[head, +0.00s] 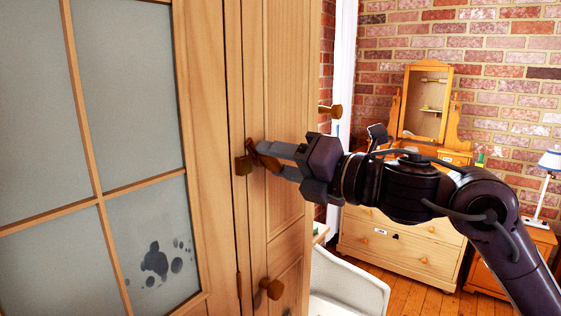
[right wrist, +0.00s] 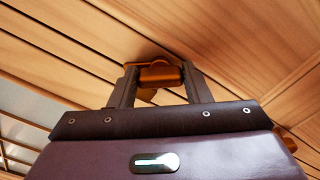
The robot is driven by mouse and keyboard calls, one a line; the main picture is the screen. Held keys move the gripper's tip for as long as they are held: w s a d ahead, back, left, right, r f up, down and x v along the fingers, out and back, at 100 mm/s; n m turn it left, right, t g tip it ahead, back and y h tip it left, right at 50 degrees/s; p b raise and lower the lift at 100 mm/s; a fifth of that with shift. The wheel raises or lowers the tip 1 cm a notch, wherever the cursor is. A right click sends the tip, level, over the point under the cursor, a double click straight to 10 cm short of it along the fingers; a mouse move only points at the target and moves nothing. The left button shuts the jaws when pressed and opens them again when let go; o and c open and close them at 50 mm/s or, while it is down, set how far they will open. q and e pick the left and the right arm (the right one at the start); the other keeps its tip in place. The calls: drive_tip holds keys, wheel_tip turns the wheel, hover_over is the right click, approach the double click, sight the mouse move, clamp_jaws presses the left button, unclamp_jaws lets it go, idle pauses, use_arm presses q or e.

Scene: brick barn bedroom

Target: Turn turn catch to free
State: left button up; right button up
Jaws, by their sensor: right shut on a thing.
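The turn catch (head: 245,165) is a small brass-brown fitting on the wooden cabinet door (head: 285,80), at the seam between the door and the glazed panel on the left. My right gripper (head: 262,155) reaches it from the right and is shut on its turning piece. In the right wrist view the orange-brown catch (right wrist: 160,76) sits between the two fingers (right wrist: 158,88), close against the wood. The fingers hide part of the catch, and its exact angle is hard to tell. My left gripper is not in view.
A white chair (head: 345,288) stands low beside the cabinet. A dresser with mirror (head: 400,245) and a lamp (head: 550,165) stand behind my right arm.

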drive_tip(key=m, duration=0.3)
drive_tip(key=shift+m, duration=0.4)
drive_tip(key=shift+m+p, duration=0.65)
drive_tip(key=shift+m, duration=1.15)
drive_tip(key=shift+f, duration=0.1)
drive_tip(key=o, duration=1)
drive_tip(key=shift+d, duration=0.1)
drive_tip(key=b+v, duration=0.3)
drive_tip(key=v, duration=0.4)
drive_tip(key=shift+s+d, duration=0.2)
drive_tip(key=shift+d, duration=0.1)
